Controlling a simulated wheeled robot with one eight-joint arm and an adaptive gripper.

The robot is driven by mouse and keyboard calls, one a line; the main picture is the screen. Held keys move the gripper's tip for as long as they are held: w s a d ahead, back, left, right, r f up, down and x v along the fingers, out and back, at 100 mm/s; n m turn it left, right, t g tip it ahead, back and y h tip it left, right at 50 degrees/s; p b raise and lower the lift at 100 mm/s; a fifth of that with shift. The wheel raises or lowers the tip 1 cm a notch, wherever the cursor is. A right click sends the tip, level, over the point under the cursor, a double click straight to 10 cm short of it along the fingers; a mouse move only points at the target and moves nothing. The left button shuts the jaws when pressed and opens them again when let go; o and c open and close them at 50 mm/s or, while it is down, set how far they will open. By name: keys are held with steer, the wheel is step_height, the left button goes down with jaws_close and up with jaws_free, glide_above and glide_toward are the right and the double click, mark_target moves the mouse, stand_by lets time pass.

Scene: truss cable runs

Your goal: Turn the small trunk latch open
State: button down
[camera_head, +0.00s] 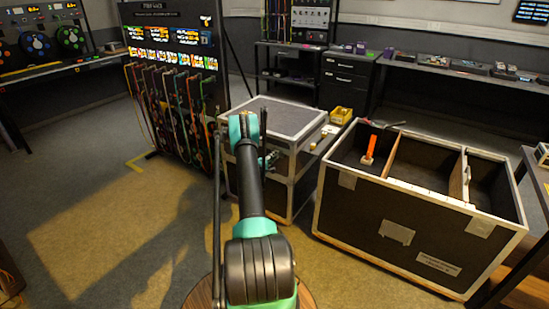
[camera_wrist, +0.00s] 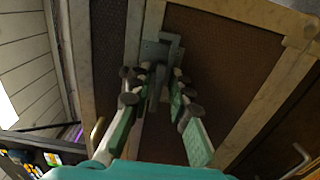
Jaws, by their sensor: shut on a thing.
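The small trunk (camera_head: 302,161) is a dark case with pale metal edges and its lid down. The grey metal latch (camera_wrist: 163,46) sits on the trunk's side across an edge strip. My gripper (camera_wrist: 160,84) is shut on the latch, with its fingers on both sides of it. The fingers partly hide the latch's lower part. In the head view my gripper (camera_head: 268,160) is small against the trunk's side, and the latch cannot be made out.
A large open trunk (camera_head: 400,236) with dividers and an orange item (camera_head: 369,148) stands close on the right. A cable rack (camera_head: 170,75) stands at the left behind my arm. A yellow bin (camera_head: 341,115) is behind the small trunk. The floor at front left is clear.

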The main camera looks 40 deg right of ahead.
steer(key=shift+w+a+r, duration=0.1)
steer(key=shift+w+r, duration=0.05)
steer(key=shift+r, duration=0.05)
steer(key=c, duration=1.7)
jaws_free()
steer(key=shift+r, duration=0.1)
